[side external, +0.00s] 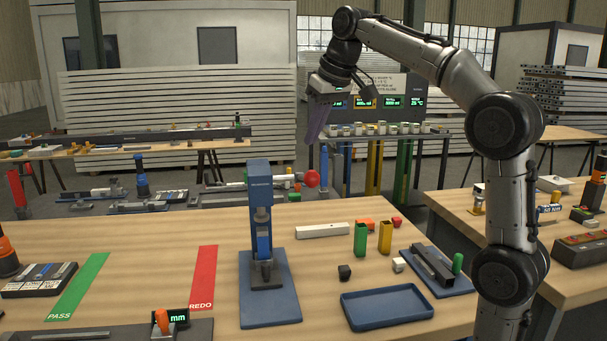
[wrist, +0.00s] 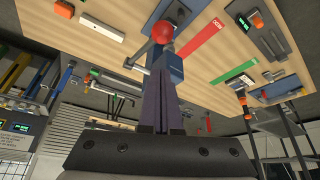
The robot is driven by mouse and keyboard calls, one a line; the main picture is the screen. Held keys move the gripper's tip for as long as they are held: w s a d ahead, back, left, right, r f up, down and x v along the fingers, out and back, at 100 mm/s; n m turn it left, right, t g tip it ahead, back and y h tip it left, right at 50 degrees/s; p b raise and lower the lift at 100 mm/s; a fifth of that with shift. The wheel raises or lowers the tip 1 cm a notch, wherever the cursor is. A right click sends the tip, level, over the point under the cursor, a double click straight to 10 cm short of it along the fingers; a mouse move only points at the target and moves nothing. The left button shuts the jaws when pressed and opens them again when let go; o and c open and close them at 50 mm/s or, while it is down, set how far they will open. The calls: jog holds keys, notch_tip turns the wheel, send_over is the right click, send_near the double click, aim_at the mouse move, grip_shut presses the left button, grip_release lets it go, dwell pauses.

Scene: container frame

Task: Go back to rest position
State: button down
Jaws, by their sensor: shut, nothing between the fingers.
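My gripper (side external: 316,128) hangs in the air at the upper middle of the side view, above and behind the blue press with the red ball knob. Its purple fingers are shut with nothing between them. In the wrist view the closed fingers (wrist: 161,98) point up the picture toward the table, in line with the red ball knob (wrist: 162,31). The gripper appears apart from the press (side external: 262,225) and the table. My arm is raised and bent at the right of the side view.
The wooden table (side external: 200,290) carries a green PASS strip (side external: 78,287), a red REDO strip (side external: 203,277), a blue tray (side external: 387,309), a white bar (side external: 323,230) and several small blocks. Another bench (side external: 130,208) stands behind. The air around the gripper looks clear.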

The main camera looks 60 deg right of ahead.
jog(key=shift+r, duration=0.3)
jog(key=shift+a+r, duration=0.15)
jog(key=shift+a, duration=0.1)
jog(key=s+a+f+n, duration=0.2)
jog(key=s+a+f, duration=0.1)
jog(key=s+a, duration=0.75)
jog(key=s+f, duration=0.6)
jog(key=f, duration=0.4)
jog(key=s+a+f+n+y, duration=0.1)
jog(key=s+f, duration=0.5)
jog(key=f, duration=0.4)
jog(key=shift+s+a+f+t, duration=0.25)
jog(key=shift+s+t, duration=0.05)
jog(key=shift+s, duration=0.1)
